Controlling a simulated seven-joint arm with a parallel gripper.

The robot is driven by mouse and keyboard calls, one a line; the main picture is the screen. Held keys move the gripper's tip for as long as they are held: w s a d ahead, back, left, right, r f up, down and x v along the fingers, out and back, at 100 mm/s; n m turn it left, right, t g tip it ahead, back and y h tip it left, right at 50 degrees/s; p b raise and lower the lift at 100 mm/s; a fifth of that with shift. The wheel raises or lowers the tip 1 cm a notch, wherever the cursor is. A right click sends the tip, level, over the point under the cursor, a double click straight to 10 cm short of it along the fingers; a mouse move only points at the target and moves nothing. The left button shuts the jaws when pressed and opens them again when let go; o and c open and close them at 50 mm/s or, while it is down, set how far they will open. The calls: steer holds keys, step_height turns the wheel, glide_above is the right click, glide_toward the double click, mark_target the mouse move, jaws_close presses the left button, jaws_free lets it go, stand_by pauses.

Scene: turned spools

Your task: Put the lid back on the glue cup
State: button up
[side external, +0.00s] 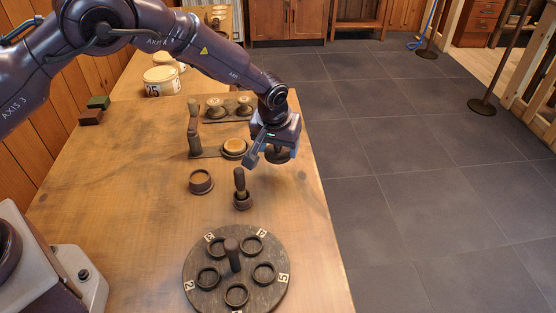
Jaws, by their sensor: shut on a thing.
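My gripper (268,156) is at the right side of the table, above its surface. It is shut on a dark round piece (279,156), partly hidden by the fingers; it may be the lid, but I cannot tell for sure. A small dark cup (242,203) with a brown-handled tool (240,182) standing in it is below and left of my gripper in the picture. A wider round brown cup-like piece (201,184) stands to its left, with a dark inside. Which of the two is the glue cup is not clear.
A round dark board (197,294) with several numbered rings and a central post (233,253) lies in front. Behind are a stand with a light round pad (235,146), two spools (215,106) (244,105) and white tubs (161,82). A pale machine (55,270) is front left.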

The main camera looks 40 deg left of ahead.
step_height(320, 180, up, 5)
steer(key=shift+w+f, duration=0.1)
steer(key=shift+f, duration=0.1)
steer(key=shift+s+a+r, duration=0.5)
steer(key=shift+a, duration=0.15)
steer(key=s+a+n, duration=0.3)
steer(key=s+a, duration=0.3)
steer(key=n+g+y, duration=0.1)
steer(key=n, duration=0.2)
glide_above(200, 176)
steer(key=f, duration=0.2)
steer(key=shift+s+d+f, duration=0.1)
steer(key=shift+f, duration=1.4)
steer(key=shift+s+d+f, duration=0.1)
steer(key=shift+f, duration=1.4)
steer(key=shift+f, duration=0.75)
steer(key=o, duration=1)
steer(key=shift+c, duration=0.2)
